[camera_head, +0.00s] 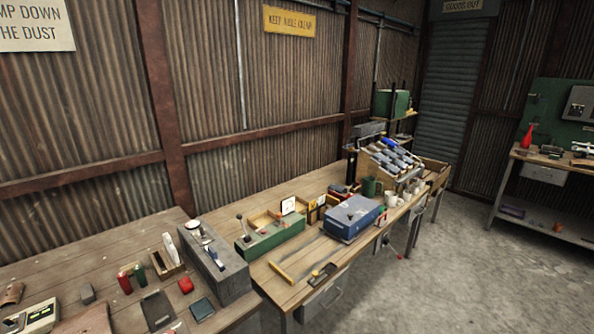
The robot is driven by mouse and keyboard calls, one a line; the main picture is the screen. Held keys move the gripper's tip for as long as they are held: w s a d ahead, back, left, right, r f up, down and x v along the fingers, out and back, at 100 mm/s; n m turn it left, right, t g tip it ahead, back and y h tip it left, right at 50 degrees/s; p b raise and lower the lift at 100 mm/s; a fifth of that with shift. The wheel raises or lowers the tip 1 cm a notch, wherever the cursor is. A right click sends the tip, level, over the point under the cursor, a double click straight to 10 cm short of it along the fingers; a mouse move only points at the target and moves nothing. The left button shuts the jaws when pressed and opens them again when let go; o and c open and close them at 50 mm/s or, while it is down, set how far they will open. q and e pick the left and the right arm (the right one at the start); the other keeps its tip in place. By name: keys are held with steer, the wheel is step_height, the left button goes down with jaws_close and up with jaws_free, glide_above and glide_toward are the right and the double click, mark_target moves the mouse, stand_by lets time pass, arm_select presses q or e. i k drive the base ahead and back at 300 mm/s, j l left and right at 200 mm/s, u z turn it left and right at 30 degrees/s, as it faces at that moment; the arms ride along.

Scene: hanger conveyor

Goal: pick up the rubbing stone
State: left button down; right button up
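No thing here is clearly marked as the rubbing stone. Neither of my grippers is in view.
Red and green cylinders (125,283), a red item (186,285) and a slotted wooden holder (167,263) stand near the grey block. A long grey box (214,262) stands at the bench's right. A blue case (352,217) sits farther along. Open floor (480,270) lies right.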

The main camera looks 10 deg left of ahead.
mark_target(87, 292)
steer(key=u, duration=1.95)
steer(key=k+j, duration=0.1)
